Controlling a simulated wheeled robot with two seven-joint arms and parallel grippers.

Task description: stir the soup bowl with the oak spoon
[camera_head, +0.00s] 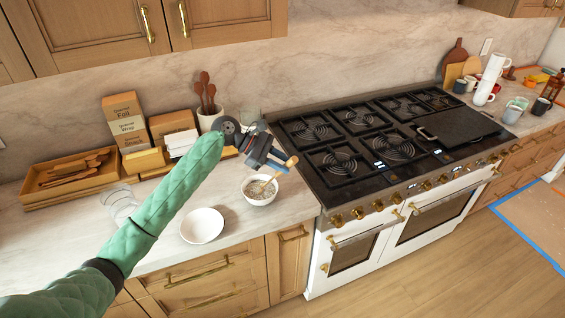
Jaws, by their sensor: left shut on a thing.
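The soup bowl (259,201) is a small white bowl with pale, speckled contents, on the marble counter near the stove's left edge. The oak spoon (291,161) is light wood. Its upper end sticks out past my left gripper, and it slants down to the left into the bowl. My left gripper (281,166) is shut on the spoon just above the bowl, coming in from the upper left. How deep the spoon's head sits in the contents is hard to tell. My right gripper is not in view.
An empty white bowl (202,226) stands left of the soup bowl. A clear glass (119,203) is partly behind my green-sleeved left arm. A wooden utensil tray (60,184), boxes (125,122) and a crock of spoons (209,119) line the back. The black stovetop (350,150) lies right.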

